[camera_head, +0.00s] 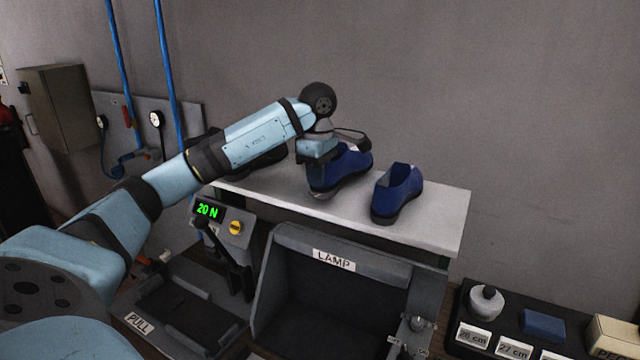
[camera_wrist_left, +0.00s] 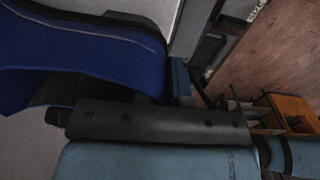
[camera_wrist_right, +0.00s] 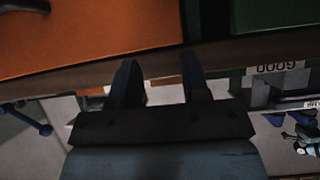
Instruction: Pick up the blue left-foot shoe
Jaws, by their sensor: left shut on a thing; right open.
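Two blue shoes are at the pale shelf in the head view. My left gripper (camera_head: 318,162) is shut on the heel end of the left one of the two, the held blue shoe (camera_head: 347,172). This shoe also fills the upper left of the left wrist view (camera_wrist_left: 85,65), with a finger (camera_wrist_left: 181,82) against it. I cannot tell whether its sole touches the shelf. The other blue shoe (camera_head: 397,193) stands free to its right. Which is the left-foot one is not clear. My right gripper (camera_wrist_right: 160,85) is open and empty, seen only in its wrist view.
The shelf (camera_head: 440,210) has bare room at its right end. A dark shoe (camera_head: 265,162) is partly hidden behind my left arm. Below are a lamp box (camera_head: 335,285), a 20 N display (camera_head: 208,211) and a black tray (camera_head: 470,335). An orange surface (camera_wrist_right: 90,40) lies near my right gripper.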

